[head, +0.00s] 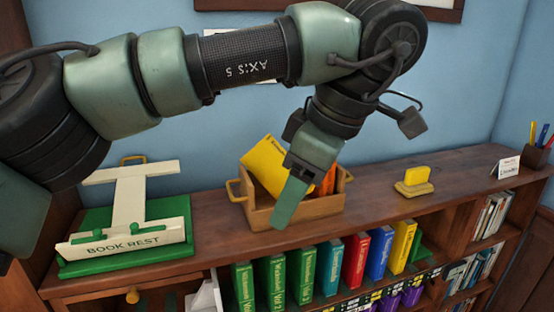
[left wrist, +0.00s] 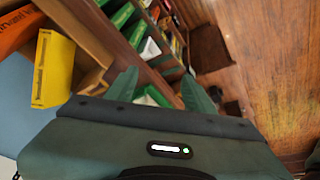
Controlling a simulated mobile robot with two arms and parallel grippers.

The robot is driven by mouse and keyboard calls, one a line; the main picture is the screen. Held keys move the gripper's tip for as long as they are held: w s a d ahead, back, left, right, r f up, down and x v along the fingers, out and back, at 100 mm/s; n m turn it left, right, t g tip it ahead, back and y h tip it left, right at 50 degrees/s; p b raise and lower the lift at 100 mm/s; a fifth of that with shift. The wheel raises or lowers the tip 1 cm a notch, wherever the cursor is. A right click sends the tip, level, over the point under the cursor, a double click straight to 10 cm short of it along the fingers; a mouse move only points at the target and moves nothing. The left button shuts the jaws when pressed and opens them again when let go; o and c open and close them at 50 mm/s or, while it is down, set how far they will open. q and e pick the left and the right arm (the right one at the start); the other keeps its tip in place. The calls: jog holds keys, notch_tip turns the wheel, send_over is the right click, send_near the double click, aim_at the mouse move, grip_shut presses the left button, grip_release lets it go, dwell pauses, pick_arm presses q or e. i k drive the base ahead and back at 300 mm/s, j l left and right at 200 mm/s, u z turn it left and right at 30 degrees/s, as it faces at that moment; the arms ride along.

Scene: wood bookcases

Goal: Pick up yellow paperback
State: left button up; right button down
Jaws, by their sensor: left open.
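The yellow paperback (head: 262,163) stands tilted in a small wooden crate (head: 300,218) on top of the bookcase, its upper part above the rim. It also shows at the left of the left wrist view (left wrist: 55,72). My left gripper (head: 286,212) is in front of the crate in the head view, its fingers pointing down and hiding part of the paperback. In the left wrist view the fingers (left wrist: 160,90) are apart with nothing between them; the paperback is to their left. My right gripper is not in view.
An orange book (head: 327,182) is in the crate beside the paperback. A cream and green book rest (head: 125,245) stands left. A yellow block on a small base (head: 414,180) and a pen holder (head: 536,155) are right. The top between crate and block is clear.

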aim_at(264, 160)
jog(key=i, duration=0.95)
